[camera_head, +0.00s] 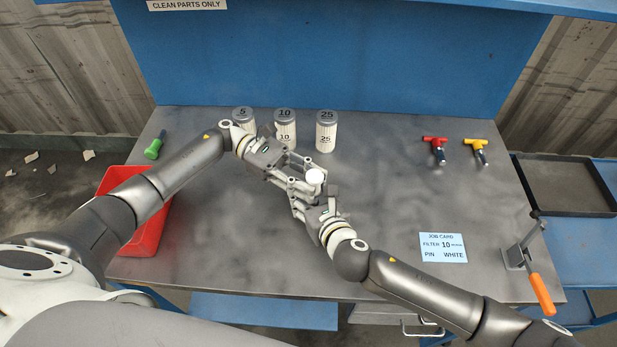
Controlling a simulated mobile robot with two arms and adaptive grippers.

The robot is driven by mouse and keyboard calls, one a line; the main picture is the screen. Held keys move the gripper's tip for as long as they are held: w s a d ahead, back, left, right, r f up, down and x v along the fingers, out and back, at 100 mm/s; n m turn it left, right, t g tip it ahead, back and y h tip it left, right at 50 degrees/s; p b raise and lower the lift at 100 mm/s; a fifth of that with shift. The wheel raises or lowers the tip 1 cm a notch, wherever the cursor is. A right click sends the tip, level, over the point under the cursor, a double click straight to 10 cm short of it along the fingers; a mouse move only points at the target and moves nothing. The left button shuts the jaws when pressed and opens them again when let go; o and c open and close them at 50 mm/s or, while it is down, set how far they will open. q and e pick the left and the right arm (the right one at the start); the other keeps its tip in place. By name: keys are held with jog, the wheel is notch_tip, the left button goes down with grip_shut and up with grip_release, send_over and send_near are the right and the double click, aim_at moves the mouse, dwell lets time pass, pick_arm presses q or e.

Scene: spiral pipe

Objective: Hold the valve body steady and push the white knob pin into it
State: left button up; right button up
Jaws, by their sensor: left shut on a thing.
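The white knob pin (315,177) shows as a round white knob near the centre, over the grey table. My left gripper (313,176) reaches in from the left with its fingers on either side of the knob and is shut on the pin. My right gripper (315,199) comes up from the lower right, just below the knob, close to the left fingers. The valve body cannot be made out clearly among the grey fingers. The pin's shaft is hidden, and whether it touches the body cannot be told. What lies between the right fingers is hidden too.
Several filter canisters (326,131) stand behind my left gripper. Red (435,142) and yellow (476,143) T-handled pins lie at the right. A red bin (152,229) is at the left, below a green tool (155,145). An orange-handled lever (541,293) is at the right edge. The job card (443,248) reads white pin.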

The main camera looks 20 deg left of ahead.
pick_arm(q)
jog(key=shift+f, duration=0.55)
jog(key=shift+f, duration=0.1)
jog(key=o, duration=1)
jog(key=shift+o, duration=0.7)
jog(key=shift+f, duration=0.1)
jog(key=shift+s, duration=0.15)
pick_arm(e)
jog(key=shift+w+d, duration=0.1)
pick_arm(q)
jog(key=shift+a+f, duration=0.1)
jog(key=v, duration=1.2)
jog(key=shift+w+r, duration=0.25)
jog(key=shift+r, duration=0.05)
